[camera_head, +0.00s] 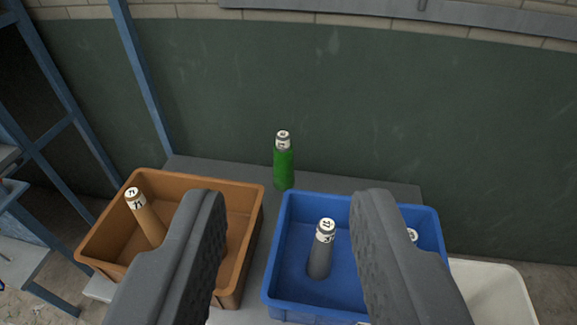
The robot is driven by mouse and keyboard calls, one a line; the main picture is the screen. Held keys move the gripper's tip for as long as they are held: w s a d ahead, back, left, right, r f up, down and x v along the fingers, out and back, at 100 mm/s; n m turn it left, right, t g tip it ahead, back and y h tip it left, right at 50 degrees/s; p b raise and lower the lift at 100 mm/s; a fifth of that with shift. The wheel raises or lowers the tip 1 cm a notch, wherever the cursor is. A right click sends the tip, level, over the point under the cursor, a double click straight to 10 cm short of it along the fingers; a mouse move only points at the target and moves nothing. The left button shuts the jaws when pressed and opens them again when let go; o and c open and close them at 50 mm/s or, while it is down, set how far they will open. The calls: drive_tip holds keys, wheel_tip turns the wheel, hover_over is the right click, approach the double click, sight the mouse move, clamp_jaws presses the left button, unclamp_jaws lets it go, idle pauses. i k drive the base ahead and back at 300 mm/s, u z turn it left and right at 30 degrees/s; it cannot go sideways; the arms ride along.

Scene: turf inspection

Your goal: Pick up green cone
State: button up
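The green cone (284,167) stands upright at the back of a grey table, close to the dark green wall. It has a white and grey marked top. It stands just behind the gap between the brown crate and the blue crate. My gripper (288,205) is open and empty, with its two dark fingers wide apart in the foreground. The green cone shows between the fingers, farther off and touching neither.
A brown crate (232,183) at left holds an orange-brown cone (152,224). A blue crate (308,201) at right holds a grey cone (321,258) and another, mostly hidden by my right finger. A white crate (497,291) is at lower right. Blue frame posts (143,80) stand at left.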

sight(283, 165)
drive_tip(key=z, duration=0.05)
drive_tip(key=i, duration=0.9)
drive_tip(key=u, duration=0.1)
